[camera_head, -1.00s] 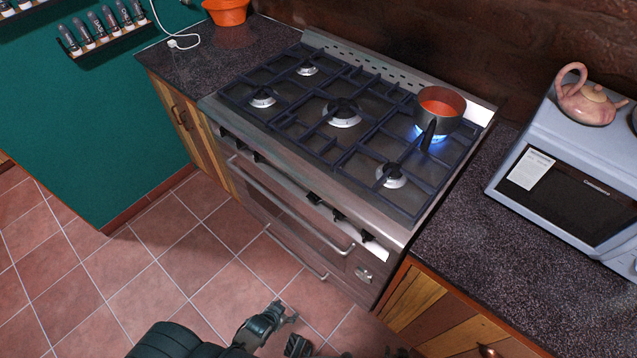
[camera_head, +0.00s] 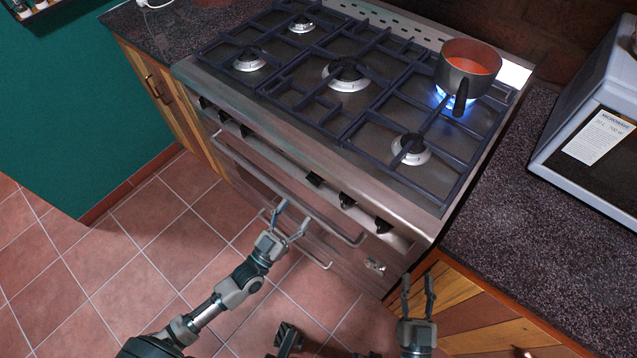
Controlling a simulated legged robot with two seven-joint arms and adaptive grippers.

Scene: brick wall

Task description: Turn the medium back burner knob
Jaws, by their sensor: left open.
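The stove (camera_head: 420,210) has black knobs along its sloping front panel: a left group with a knob (camera_head: 224,116) in its middle, and a right group of a left knob (camera_head: 314,180), a middle knob (camera_head: 346,201) and a right knob (camera_head: 383,225). I cannot tell which knob is the medium back one. A pot (camera_head: 459,84) with red contents stands on the back right burner, over a blue flame (camera_head: 443,99). My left gripper (camera_head: 293,216) is open and empty, in front of the oven door, below the right knobs. My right gripper (camera_head: 417,280) is open and empty, lower right, by the wooden cabinet.
An oven handle bar (camera_head: 285,190) runs below the knobs, close to my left gripper. A microwave (camera_head: 590,125) stands on the dark right counter (camera_head: 510,220). Wooden cabinets (camera_head: 480,315) flank the stove.

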